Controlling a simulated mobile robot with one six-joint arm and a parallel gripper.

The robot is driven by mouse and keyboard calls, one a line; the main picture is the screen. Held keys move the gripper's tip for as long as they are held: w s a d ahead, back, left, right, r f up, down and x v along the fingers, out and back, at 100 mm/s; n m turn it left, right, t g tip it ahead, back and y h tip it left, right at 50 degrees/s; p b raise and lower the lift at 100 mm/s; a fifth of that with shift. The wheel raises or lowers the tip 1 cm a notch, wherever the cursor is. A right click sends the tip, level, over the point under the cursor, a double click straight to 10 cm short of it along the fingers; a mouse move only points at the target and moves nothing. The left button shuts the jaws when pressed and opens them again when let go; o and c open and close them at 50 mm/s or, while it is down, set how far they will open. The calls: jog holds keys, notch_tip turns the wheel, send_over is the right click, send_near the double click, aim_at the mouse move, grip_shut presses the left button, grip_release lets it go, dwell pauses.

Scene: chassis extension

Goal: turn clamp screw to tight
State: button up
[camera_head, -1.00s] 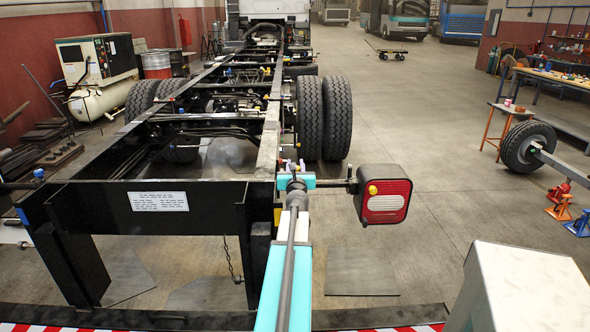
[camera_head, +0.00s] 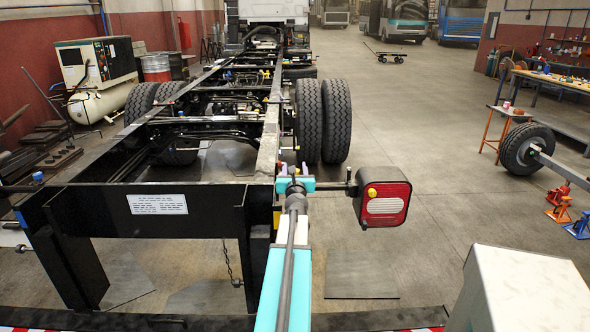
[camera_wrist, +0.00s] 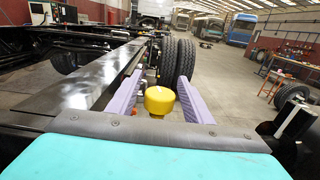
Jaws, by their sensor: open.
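A yellow round-topped knob (camera_wrist: 159,100), which looks like the clamp screw, shows in the middle of the wrist view beside the long dark frame rail (camera_wrist: 95,85). My gripper (camera_wrist: 159,97) is open, with one lilac finger on each side of the knob. Gaps show between knob and fingers, so it does not look gripped. The knob's lower part is hidden by my wrist's dark edge. In the head view my gripper (camera_head: 292,167) is at the rear end of the right chassis rail (camera_head: 270,130). My arm hides the knob there.
A red tail lamp (camera_head: 385,205) on a bracket sticks out just right of my gripper. The black rear crossmember (camera_head: 100,222) with a white label is to the left. Twin tyres (camera_head: 323,120) stand ahead. The floor to the right is mostly clear.

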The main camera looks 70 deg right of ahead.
jog(key=v, duration=0.7)
dwell(0.4)
jog(key=shift+r, duration=0.1)
dwell(0.5)
